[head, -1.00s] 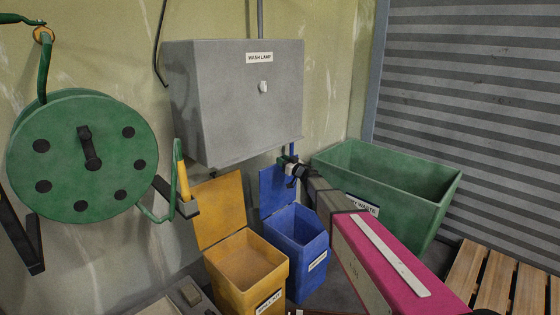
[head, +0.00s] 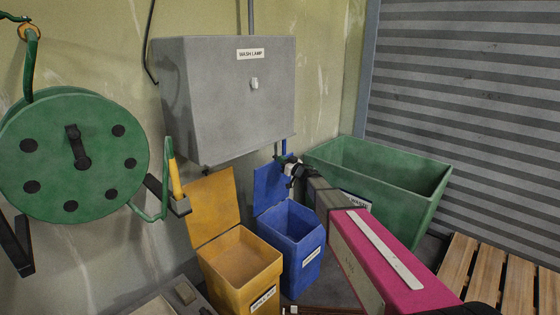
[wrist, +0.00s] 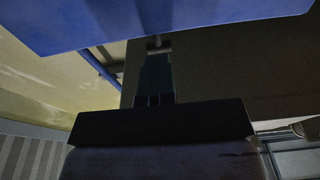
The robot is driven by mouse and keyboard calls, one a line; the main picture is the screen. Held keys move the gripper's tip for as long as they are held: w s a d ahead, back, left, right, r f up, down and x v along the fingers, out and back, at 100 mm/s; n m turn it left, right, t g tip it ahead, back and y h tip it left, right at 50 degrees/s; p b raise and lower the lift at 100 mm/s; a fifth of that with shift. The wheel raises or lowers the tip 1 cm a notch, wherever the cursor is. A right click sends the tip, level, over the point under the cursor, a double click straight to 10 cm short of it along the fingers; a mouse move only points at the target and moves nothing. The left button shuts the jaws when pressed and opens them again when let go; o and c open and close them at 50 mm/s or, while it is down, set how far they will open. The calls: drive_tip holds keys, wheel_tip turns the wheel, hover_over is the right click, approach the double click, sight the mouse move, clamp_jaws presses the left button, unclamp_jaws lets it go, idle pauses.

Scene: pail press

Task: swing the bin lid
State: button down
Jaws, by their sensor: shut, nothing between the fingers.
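The blue bin (head: 289,250) stands open on the floor. Its blue lid (head: 268,190) is raised, leaning back towards the wall. The yellow bin (head: 240,270) stands beside it on the left, with its yellow lid (head: 211,205) also raised. My gripper (head: 287,162) is at the upper right edge of the blue lid, shut and empty; my arm hides part of that edge. In the wrist view the blue lid (wrist: 160,22) spans the top of the picture, just beyond my gripper (wrist: 158,45). I cannot tell whether they touch.
A grey wash lamp box (head: 225,95) overhangs the bins from the wall. A green hose reel (head: 100,150) hangs at left. A large green waste container (head: 390,190) stands behind my arm at right. Wooden slats (head: 485,275) lie at lower right.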

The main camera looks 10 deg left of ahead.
drive_tip(key=v, duration=0.8)
drive_tip(key=shift+f, duration=0.2)
drive_tip(key=c, duration=1.4)
unclamp_jaws()
drive_tip(key=shift+o, duration=0.2)
